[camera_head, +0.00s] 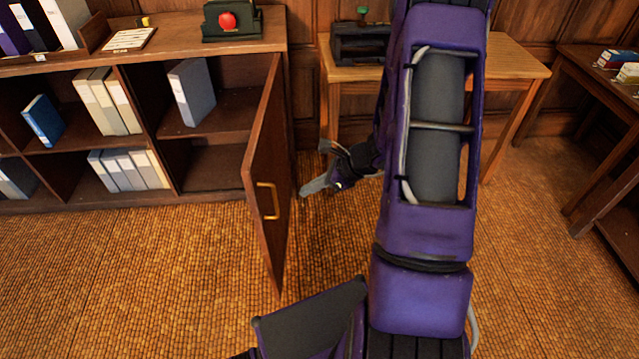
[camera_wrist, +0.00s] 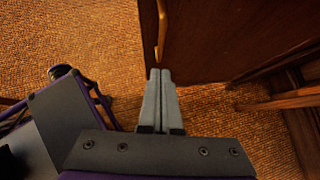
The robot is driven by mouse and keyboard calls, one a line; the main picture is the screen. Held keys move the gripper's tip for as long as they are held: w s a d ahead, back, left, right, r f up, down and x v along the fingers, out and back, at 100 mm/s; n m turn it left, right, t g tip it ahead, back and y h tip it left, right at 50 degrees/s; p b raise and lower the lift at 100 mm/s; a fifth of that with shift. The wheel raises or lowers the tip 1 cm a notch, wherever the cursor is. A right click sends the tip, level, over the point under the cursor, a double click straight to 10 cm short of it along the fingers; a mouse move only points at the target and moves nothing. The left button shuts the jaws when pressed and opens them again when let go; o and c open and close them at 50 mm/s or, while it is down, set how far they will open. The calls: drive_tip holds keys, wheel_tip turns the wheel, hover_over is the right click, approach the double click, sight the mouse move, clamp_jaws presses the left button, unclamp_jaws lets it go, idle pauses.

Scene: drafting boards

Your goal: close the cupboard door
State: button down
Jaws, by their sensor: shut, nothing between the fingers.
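The cupboard door (camera_head: 267,150) is a dark brown wooden panel. It stands swung open, jutting from the right side of the cupboard (camera_head: 215,155) toward me. Its brass bar handle (camera_head: 268,200) is on the face toward my gripper, near the free edge. My gripper (camera_head: 304,191) is shut and empty, just right of the door on its handle side. In the wrist view the closed fingertips (camera_wrist: 160,73) point at the door (camera_wrist: 225,40), close to the handle (camera_wrist: 161,28). I cannot tell whether they touch the door.
Binders (camera_head: 108,100) stand on the open shelves. A box with a red round thing (camera_head: 227,20) is on the cupboard top. A light wooden table (camera_head: 505,70) stands behind my arm and a dark one (camera_head: 600,95) at right. The tan floor (camera_head: 130,270) before the cupboard is clear.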

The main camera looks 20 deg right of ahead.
drive_tip(key=w+a+f, duration=0.2)
drive_tip(key=w+a, duration=0.1)
drive_tip(key=a, duration=0.2)
drive_tip(key=shift+w, duration=0.3)
drive_tip(key=shift+f, duration=0.1)
